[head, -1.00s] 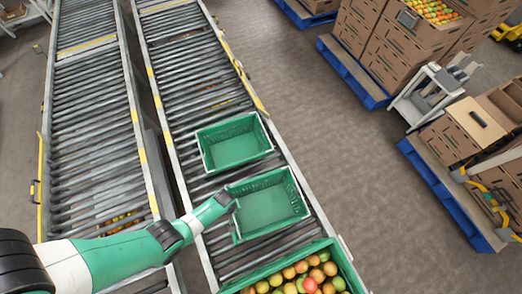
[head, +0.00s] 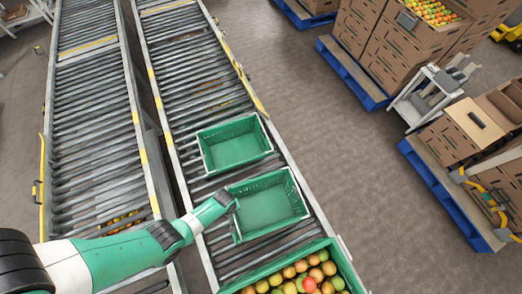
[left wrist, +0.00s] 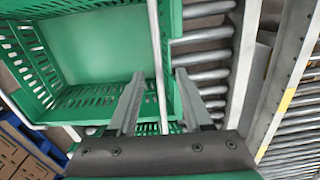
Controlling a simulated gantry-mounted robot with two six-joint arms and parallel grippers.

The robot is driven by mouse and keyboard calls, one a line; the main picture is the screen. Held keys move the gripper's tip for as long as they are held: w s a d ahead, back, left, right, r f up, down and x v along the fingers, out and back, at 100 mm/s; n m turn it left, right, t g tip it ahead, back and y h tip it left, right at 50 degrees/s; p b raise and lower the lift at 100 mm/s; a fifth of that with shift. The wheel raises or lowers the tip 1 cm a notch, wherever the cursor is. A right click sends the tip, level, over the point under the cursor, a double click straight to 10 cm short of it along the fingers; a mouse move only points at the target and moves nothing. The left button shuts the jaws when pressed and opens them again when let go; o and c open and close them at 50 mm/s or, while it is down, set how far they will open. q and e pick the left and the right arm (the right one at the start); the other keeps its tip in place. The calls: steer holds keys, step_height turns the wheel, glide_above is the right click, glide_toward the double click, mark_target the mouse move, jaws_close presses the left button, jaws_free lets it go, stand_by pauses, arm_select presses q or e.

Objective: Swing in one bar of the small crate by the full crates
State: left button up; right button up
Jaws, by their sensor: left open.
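The small green crate (head: 268,208) by the full crate stands empty on the right-hand roller conveyor. My left gripper (head: 229,199) is at its left rim. In the left wrist view, the same crate (left wrist: 98,48) fills the upper left. A pale thin bar (left wrist: 156,45) runs along its near side and passes between the open fingers of my left gripper (left wrist: 159,92). I cannot tell whether either finger touches the bar. Another pale bar (left wrist: 20,113) shows at the crate's far side. My right gripper is out of view.
A second roller conveyor (head: 95,130) runs at left. Stacked cartons (head: 375,40) on blue pallets stand right, beyond open floor.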

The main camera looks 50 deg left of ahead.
arm_select(q)
step_height(320, 180, up, 5)
steer(key=p, duration=0.4)
steer(key=shift+c, duration=0.3)
